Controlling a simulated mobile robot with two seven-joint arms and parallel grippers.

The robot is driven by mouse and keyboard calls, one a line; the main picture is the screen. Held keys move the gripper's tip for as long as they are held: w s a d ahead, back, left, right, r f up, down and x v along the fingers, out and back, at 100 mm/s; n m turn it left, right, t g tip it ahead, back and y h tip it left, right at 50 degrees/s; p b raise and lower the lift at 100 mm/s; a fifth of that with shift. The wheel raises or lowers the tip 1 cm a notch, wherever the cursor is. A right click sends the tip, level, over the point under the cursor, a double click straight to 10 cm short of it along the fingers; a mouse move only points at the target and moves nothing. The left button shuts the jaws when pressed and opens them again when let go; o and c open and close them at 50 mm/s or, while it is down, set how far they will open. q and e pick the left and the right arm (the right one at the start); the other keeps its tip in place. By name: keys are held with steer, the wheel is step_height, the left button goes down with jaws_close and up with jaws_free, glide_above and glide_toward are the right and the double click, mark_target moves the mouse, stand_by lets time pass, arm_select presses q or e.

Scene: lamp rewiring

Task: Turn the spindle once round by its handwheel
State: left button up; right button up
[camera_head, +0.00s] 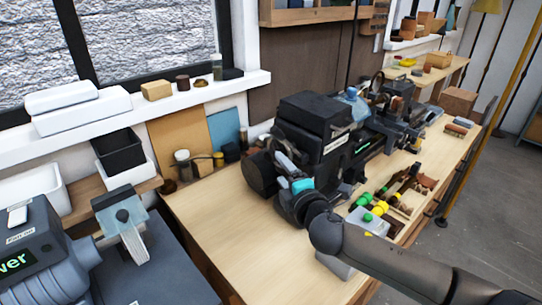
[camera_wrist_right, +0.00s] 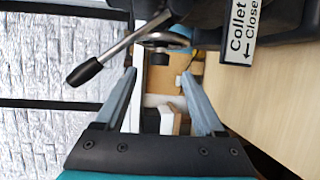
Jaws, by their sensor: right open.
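The lathe (camera_head: 310,120), a black machine, stands on the wooden bench. A dark round part at its left end (camera_head: 262,172) may be the handwheel; I cannot tell for sure. My right gripper (camera_head: 284,160) is beside this end, partly hidden by its own arm. In the wrist view my right gripper (camera_wrist_right: 162,88) is open, with nothing between its fingertips. A metal lever with a black grip (camera_wrist_right: 85,72) crosses just beyond the left finger. A round metal part (camera_wrist_right: 155,40) shows beyond the fingertips.
A "Collet Close" label (camera_wrist_right: 240,32) is on the machine close to the right finger. Colourful tools and a wooden tray (camera_head: 405,200) lie to the lathe's right. The bench's near left part (camera_head: 225,225) is clear. A white shelf (camera_head: 160,108) runs along the wall.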

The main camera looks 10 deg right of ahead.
mark_target(273, 159)
steer(key=shift+b+x, duration=0.35)
steer(key=shift+x, duration=3.9)
jaws_close()
